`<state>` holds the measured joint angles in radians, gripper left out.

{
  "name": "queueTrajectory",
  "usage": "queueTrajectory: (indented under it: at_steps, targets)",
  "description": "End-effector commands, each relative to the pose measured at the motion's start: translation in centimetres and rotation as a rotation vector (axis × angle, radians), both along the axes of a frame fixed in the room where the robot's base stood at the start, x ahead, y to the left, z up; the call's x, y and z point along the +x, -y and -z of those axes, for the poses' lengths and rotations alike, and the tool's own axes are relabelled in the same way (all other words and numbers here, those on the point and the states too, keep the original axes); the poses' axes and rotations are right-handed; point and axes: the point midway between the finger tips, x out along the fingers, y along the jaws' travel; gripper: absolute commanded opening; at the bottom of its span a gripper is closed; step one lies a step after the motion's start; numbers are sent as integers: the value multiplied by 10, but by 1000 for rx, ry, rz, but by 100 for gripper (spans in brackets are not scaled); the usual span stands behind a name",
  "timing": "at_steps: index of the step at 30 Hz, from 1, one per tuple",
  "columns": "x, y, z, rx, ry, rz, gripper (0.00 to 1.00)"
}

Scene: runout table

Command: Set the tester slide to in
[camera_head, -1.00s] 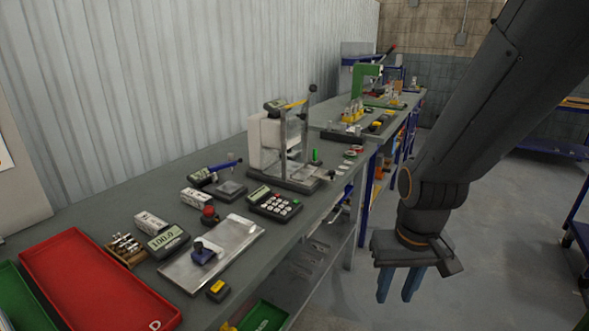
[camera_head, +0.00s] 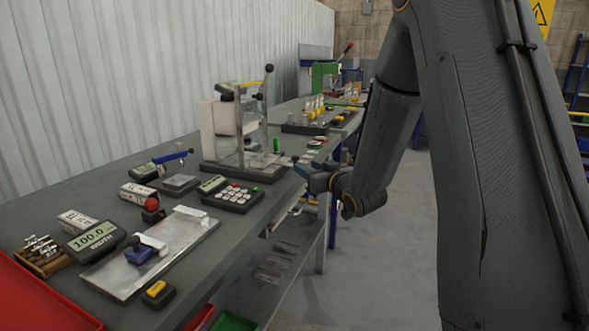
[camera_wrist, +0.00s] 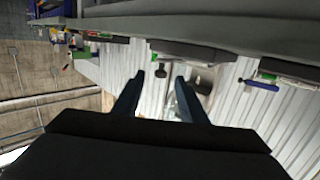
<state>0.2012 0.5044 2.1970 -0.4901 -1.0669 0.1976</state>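The tester, as I take it, is the upright machine with a white housing (camera_head: 220,118), clear guard and dark base (camera_head: 244,169) on the bench. A small dark part shows at the base's front edge, close to my gripper; I cannot tell whether it is the slide or how it is set.
A keypad box (camera_head: 232,196) stands in front of the tester. Nearer are a metal plate (camera_head: 180,235) with a blue-and-white piece, a display reading 100.0 (camera_head: 94,238) and a red tray (camera_head: 40,305). Bottles and a green press (camera_head: 322,78) stand farther back. The aisle floor is clear.

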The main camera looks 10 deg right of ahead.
Motion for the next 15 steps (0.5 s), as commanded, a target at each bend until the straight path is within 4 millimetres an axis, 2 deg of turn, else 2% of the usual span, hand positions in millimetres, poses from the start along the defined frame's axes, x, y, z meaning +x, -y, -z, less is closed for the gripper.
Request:
queueTrajectory:
  at_steps: [8, 15]
  targets:
    - [18, -4, -7, 33, 106, -46, 38]
    - [52, -14, -7, 32, 105, -46, 38]
